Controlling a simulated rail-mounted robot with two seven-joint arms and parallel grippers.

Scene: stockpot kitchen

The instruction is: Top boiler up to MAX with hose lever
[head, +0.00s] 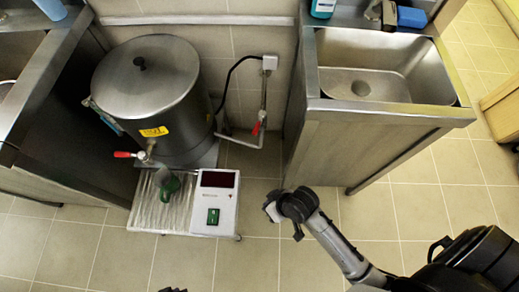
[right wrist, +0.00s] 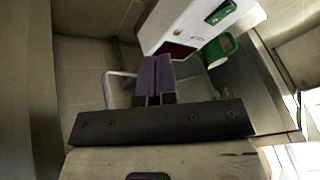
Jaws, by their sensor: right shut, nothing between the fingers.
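The steel boiler (head: 150,95) stands at the left with its lid on and a yellow label on its front. A light blue tube-like part (head: 100,113) shows on its left side; no MAX mark or level is readable. A red lever (head: 257,128) sits on the wall pipe right of the boiler. My right gripper (head: 272,208) is in front of the pipe, below and apart from the lever. In the right wrist view its purple fingers (right wrist: 153,70) are together and empty. A dark tip at the bottom edge may be my left gripper (head: 172,290).
A red-handled tap (head: 124,154) is on the boiler's front. A green mug (head: 171,187) stands on the drip tray (head: 148,212), beside a white box (head: 214,203) with a dark display. A steel sink (head: 375,80) bounds the right side. Tiled floor is clear in front.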

